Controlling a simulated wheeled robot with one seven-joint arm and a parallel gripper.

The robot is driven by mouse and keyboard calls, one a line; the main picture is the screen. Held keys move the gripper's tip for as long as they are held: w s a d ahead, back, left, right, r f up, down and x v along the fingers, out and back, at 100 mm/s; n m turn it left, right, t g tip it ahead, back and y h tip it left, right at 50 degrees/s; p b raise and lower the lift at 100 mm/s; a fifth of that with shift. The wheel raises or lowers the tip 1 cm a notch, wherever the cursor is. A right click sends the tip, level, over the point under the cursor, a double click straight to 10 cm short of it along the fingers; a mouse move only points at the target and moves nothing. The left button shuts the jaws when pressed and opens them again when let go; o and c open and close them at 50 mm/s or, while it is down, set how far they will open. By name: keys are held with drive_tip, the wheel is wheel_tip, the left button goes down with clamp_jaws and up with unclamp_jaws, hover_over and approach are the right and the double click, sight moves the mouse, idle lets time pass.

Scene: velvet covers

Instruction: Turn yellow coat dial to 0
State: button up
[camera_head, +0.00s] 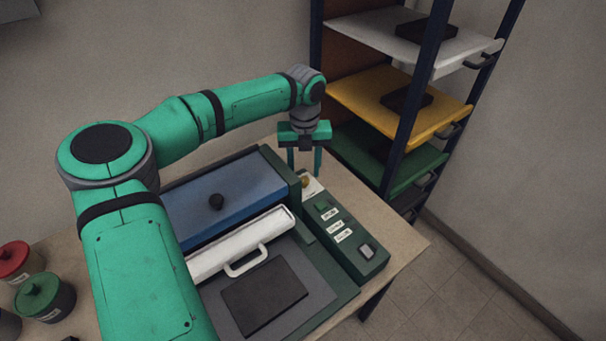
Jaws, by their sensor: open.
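The yellow coat dial (305,181) sits at the far end of the dark green control panel (356,256), on the right side of the machine. Only a small part of it shows beside my gripper. My gripper (305,173) points down with its two green fingers apart, right over the dial's end of the panel. I cannot tell whether the fingers stand around the dial or above it. The dial's setting and any scale marks are too small to read.
The machine has a blue cover (225,196) with a black knob, a white handled bar (240,243) and a dark plate (264,297). A rack with white, yellow (365,92) and green shelves stands close behind my gripper. Lidded jars (44,296) stand at the left.

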sight(304, 180)
wheel_tip(304, 180, up, 8)
drive_tip(key=shift+f, duration=0.25)
drive_tip(key=shift+a, duration=0.1)
